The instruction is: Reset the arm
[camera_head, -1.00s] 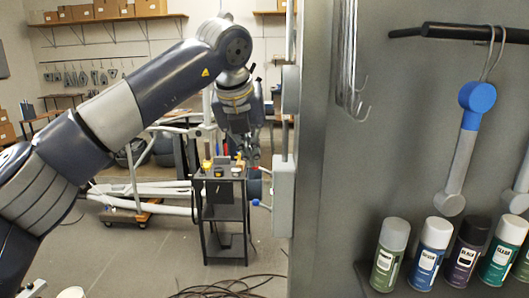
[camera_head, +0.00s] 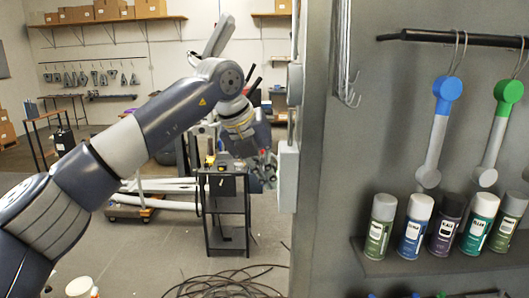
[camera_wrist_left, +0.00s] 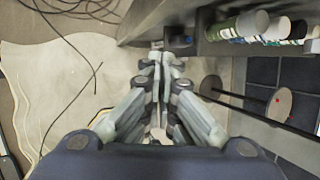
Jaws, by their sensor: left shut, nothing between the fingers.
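My left arm comes in from the left of the head view and bends down at the elbow. My left gripper (camera_head: 266,170) hangs beside the grey panel, in front of the dark cart (camera_head: 227,215). In the left wrist view the left gripper's fingers (camera_wrist_left: 162,62) are together with nothing between them. My right gripper is in neither view.
A grey panel (camera_head: 345,225) stands close to the right of the arm. It carries blue-headed (camera_head: 437,130) and green-headed (camera_head: 497,130) hanging tools and a shelf of spray cans (camera_head: 415,225). Cables (camera_head: 225,285) lie on the floor.

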